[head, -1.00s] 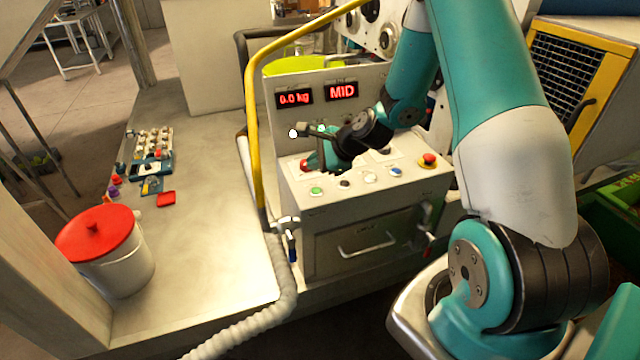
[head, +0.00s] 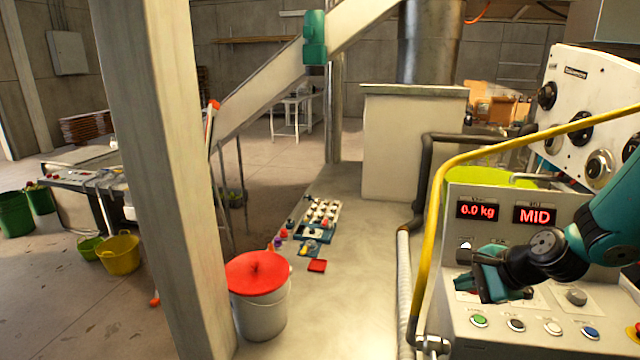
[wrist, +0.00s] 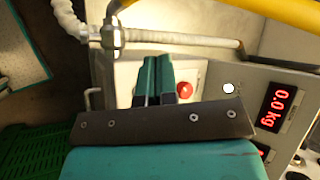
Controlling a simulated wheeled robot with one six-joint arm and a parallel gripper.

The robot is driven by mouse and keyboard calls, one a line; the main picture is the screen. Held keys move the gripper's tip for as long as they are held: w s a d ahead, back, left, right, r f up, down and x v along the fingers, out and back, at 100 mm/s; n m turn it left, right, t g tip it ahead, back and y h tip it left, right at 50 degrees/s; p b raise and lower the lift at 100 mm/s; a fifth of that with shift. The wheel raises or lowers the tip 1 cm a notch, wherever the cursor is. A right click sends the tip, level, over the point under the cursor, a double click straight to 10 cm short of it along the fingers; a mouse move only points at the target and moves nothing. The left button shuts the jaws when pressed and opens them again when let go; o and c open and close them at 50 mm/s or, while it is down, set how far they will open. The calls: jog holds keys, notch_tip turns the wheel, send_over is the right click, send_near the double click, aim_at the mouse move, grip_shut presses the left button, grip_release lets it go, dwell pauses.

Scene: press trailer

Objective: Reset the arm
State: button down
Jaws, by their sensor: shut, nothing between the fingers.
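My gripper (head: 482,284) is in front of the control panel (head: 545,312) at the right of the head view, above its left part. In the wrist view my gripper (wrist: 158,62) shows its two teal fingers side by side, shut and empty. A red button (wrist: 185,89) on the panel is just right of the fingers there. The display (head: 477,209) reads 0.0 kg and the one beside it (head: 535,215) reads MID. Green, black, white and blue buttons line the panel's front edge.
A yellow rail (head: 428,245) and a ribbed pale hose (head: 403,285) run just left of the panel. A white bucket with a red lid (head: 257,274) stands beside a thick post (head: 160,150). Small parts on trays (head: 318,215) lie on the pale deck.

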jog(key=s+a+r+n+g+b, duration=0.3)
jog(key=s+a+n, duration=0.4)
jog(key=a+n, duration=0.25)
jog(key=s+a+r+n+g+b, duration=0.1)
jog(key=s+a+n+g+b, duration=0.1)
jog(key=s+n, duration=0.5)
jog(key=s+a+n+g+h+b, duration=0.1)
jog(key=s+a+n+b, duration=0.2)
jog(key=s+n, duration=0.4)
jog(key=s+a, duration=0.1)
jog(key=s, duration=0.4)
jog(key=shift+s+a+r+g, duration=0.2)
jog(key=shift+a+r+g, duration=0.1)
jog(key=shift+r+g, duration=0.1)
